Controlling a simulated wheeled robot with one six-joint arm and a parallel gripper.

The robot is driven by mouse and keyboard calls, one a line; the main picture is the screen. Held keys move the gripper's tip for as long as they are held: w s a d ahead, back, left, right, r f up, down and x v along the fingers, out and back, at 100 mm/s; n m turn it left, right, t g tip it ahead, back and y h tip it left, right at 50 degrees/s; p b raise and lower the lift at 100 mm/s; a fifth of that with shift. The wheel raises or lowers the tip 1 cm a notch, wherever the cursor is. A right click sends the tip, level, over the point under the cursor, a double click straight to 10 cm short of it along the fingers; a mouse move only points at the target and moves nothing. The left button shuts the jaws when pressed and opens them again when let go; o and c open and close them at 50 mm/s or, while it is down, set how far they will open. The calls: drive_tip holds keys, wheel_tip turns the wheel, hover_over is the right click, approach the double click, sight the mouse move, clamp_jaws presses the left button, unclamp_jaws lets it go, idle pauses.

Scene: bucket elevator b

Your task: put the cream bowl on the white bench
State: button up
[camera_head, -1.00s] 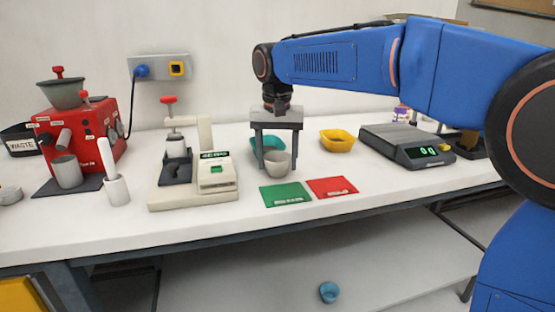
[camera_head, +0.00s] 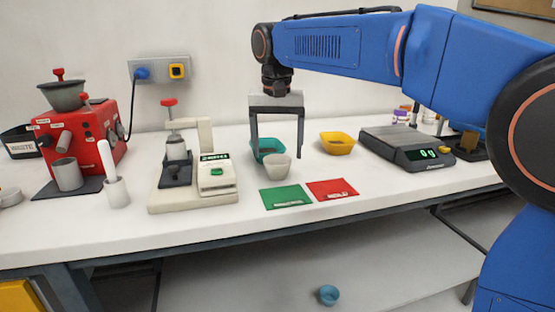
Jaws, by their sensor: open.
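The cream bowl (camera_head: 277,168) is a small pale grey-cream cup. It appears to stand on the white bench (camera_head: 390,187), just behind the green mat. My gripper (camera_head: 278,154) is open and points down over the bowl area.
A green mat (camera_head: 286,196) and a red mat (camera_head: 332,188) lie in front. A yellow tray (camera_head: 337,143) and a scale (camera_head: 405,148) are to the right. A cream press machine (camera_head: 193,199) and a red grinder (camera_head: 88,135) stand left. A blue cup (camera_head: 329,295) is below the bench.

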wheel_tip(320, 180, up, 7)
drive_tip(key=shift+s+r, duration=0.2)
drive_tip(key=shift+s, duration=0.25)
drive_tip(key=s+d+f+t, duration=0.1)
drive_tip(key=s+d+f, duration=0.45)
drive_tip(key=d, duration=0.45)
drive_tip(key=s+d+f+t, duration=0.1)
drive_tip(key=s+d+f, duration=0.3)
drive_tip(key=s+d, duration=0.45)
drive_tip(key=s+d+f, duration=0.5)
drive_tip(key=s+f, duration=0.2)
drive_tip(key=f, duration=0.2)
drive_tip(key=s+d+f+t, duration=0.1)
drive_tip(key=s+d+f, duration=0.5)
drive_tip(key=f, duration=0.4)
drive_tip(key=shift+s+d+n, duration=0.15)
drive_tip(key=shift+s+n, duration=0.25)
drive_tip(key=shift+s, duration=0.5)
